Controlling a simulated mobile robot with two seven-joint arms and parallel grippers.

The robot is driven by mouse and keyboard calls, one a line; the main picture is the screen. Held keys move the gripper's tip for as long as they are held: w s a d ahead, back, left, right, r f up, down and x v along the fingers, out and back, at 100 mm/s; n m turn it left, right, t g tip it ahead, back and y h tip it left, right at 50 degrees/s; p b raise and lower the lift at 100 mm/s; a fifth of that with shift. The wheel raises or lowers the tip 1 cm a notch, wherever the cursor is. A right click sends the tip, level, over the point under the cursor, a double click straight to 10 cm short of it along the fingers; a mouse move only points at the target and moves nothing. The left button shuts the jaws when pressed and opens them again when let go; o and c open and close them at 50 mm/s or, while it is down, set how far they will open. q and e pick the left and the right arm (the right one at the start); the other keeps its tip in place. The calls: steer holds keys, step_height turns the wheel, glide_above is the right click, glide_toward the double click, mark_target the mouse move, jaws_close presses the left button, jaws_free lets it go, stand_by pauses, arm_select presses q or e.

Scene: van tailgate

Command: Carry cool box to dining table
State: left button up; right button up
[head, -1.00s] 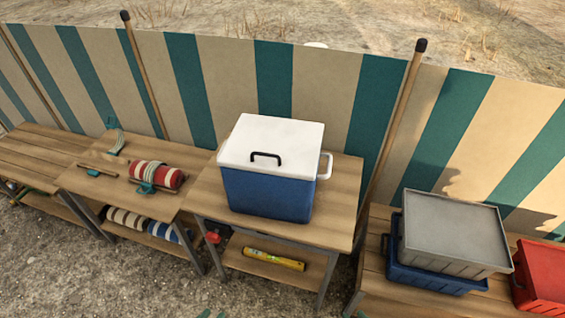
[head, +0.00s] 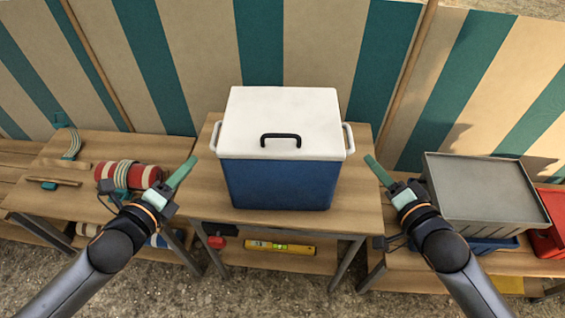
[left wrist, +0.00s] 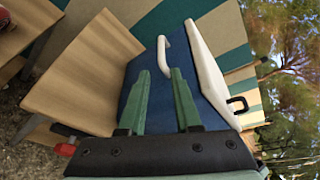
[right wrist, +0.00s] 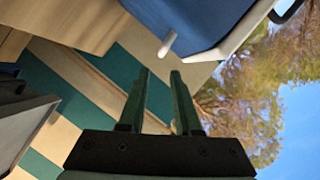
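The cool box (head: 276,185) has a blue body, a white lid with a dark handle, and a white handle on each side. It stands upright on a wooden table in the middle of the head view. My left gripper (head: 180,175) is open and empty, to the left of the box and apart from it. In the left wrist view the left side handle (left wrist: 165,55) lies beyond the open green fingers (left wrist: 163,98). My right gripper (head: 377,172) is open and empty, right of the box. In the right wrist view the right side handle (right wrist: 167,44) lies ahead of its fingers (right wrist: 160,95). No dining table is identifiable.
The wooden table (head: 205,200) has a lower shelf with a yellow item (head: 280,247). A red striped roll (head: 128,177) lies on the left table. A grey-lidded crate (head: 485,190) and a red crate (head: 548,238) are on the right. A striped windbreak (head: 300,50) stands close behind.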

mark_target(214, 135)
arm_select(q)
steer(key=shift+w+r+m, duration=0.1)
steer(key=shift+r+m, duration=0.1)
steer(key=shift+m, duration=0.1)
arm_select(e)
steer(key=shift+w+r, duration=0.1)
steer(key=shift+r, duration=0.05)
